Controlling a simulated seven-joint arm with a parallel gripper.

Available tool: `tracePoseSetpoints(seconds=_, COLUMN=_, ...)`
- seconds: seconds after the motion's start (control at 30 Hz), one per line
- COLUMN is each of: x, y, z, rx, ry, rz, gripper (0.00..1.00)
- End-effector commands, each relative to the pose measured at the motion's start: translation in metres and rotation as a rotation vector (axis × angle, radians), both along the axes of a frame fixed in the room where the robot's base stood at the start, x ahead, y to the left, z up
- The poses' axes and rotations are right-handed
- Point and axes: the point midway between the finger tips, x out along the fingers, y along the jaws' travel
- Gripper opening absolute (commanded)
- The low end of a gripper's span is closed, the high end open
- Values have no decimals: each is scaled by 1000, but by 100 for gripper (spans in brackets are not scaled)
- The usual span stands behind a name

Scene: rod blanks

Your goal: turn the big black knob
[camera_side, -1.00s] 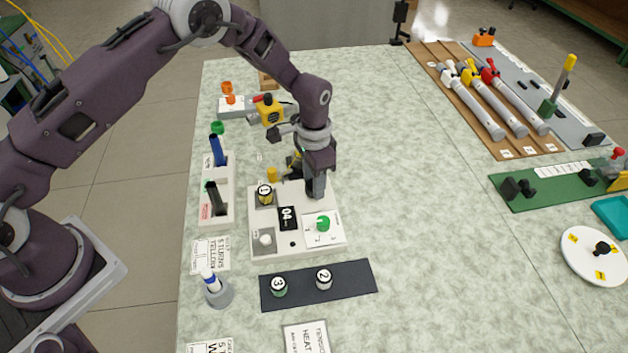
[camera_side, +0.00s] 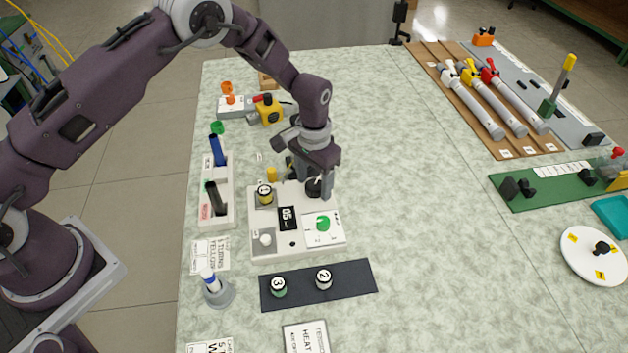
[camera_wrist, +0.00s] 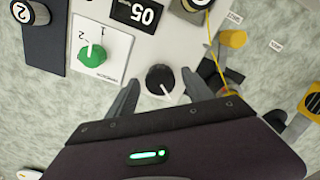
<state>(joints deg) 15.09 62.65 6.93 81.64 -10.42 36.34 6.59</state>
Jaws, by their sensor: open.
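The big black knob (camera_side: 314,187) stands at the back right of the white panel (camera_side: 267,249). In the wrist view the knob (camera_wrist: 159,78) shows a round black top with a white mark near its lower right edge. My gripper (camera_side: 311,181) is over the knob. In the wrist view my gripper (camera_wrist: 160,84) is open, with one finger on each side of the knob and a visible gap to it. The black display (camera_side: 288,218) on the panel reads 05, and it also reads so in the wrist view (camera_wrist: 136,12).
A green knob (camera_side: 323,223) sits on a white numbered card beside the black knob. A dark strip (camera_side: 349,278) with two round pieces lies in front. The table's middle is clear.

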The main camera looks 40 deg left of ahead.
Motion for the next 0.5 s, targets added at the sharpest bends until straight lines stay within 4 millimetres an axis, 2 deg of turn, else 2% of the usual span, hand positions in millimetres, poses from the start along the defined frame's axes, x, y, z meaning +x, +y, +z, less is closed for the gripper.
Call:
tracePoseSetpoints(seconds=0.07, x=1, y=0, z=8, rx=-1, ry=-3, rz=0, gripper=60)
tracePoseSetpoints(seconds=0.3, x=1, y=0, z=56, rx=-2, ry=-3, rz=0, gripper=60)
tracePoseSetpoints(seconds=0.5, x=0, y=0, z=71, rx=0, ry=-1, rz=0, gripper=60)
